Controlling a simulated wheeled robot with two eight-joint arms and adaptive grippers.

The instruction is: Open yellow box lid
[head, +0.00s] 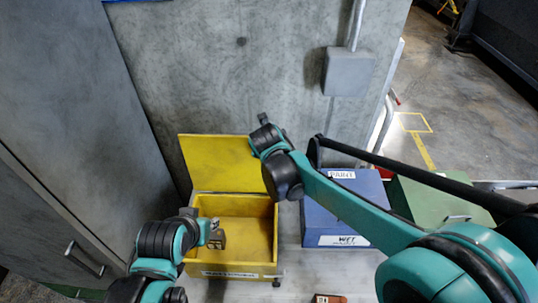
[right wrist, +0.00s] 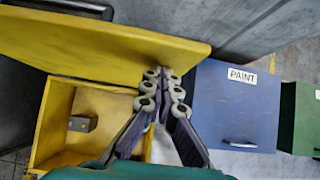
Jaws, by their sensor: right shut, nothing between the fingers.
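The yellow box (head: 262,268) stands left of centre in the head view. Its yellow lid (head: 220,160) is raised at the back, and the inside is exposed. In the right wrist view the lid (right wrist: 90,45) slants above the open box (right wrist: 52,125). My right gripper (right wrist: 164,76) is shut and empty, its tips by the lid's right end; I cannot tell if they touch it.
A small grey-brown block (right wrist: 82,124) lies inside the box. A blue box (head: 335,215) marked PAINT stands to the right, with a green box (head: 430,208) beyond it. A concrete wall (head: 240,80) rises behind, and a grey cabinet (head: 50,200) stands at left.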

